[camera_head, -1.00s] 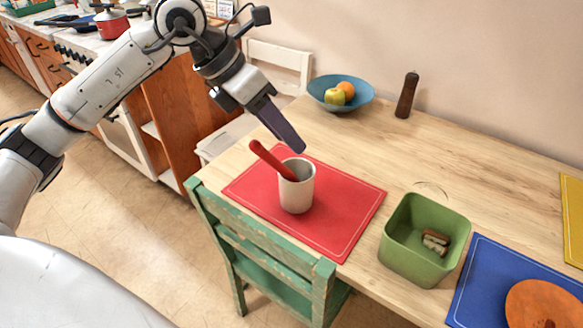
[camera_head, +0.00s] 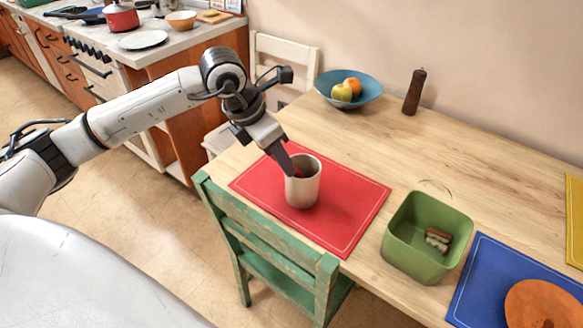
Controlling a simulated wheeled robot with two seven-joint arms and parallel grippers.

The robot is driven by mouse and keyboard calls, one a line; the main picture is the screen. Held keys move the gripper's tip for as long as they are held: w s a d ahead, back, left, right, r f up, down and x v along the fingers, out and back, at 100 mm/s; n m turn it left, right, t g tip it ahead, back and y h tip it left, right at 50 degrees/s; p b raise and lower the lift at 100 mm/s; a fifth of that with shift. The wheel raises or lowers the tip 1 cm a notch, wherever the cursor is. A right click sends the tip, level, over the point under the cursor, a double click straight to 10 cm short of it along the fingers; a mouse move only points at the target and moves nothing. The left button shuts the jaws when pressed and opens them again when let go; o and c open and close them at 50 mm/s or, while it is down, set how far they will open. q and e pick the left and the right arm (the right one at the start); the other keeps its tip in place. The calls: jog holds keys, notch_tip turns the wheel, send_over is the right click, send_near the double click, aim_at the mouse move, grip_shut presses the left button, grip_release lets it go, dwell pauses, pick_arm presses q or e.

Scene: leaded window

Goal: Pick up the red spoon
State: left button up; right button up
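The red spoon (camera_head: 299,172) stands in a whitish cup (camera_head: 303,193) on the red placemat (camera_head: 345,225). Only a small red part shows inside the cup's mouth; its handle is hidden by my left gripper. My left gripper (camera_head: 288,171) comes in from the upper left, its dark fingers pointing down at the cup's left rim, where the handle leans. The fingers overlap from this side, so I cannot tell whether they are closed on the handle. My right gripper is not in view.
A green bin (camera_head: 400,250) with small brownish pieces stands right of the red mat. A blue mat (camera_head: 480,285) with an orange plate (camera_head: 540,300) lies farther right. A blue fruit bowl (camera_head: 370,91) and a pepper mill (camera_head: 413,92) stand at the back. A green chair (camera_head: 265,255) is in front.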

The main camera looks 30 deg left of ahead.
pick_arm(q)
jog(key=shift+f, duration=0.15)
grip_shut()
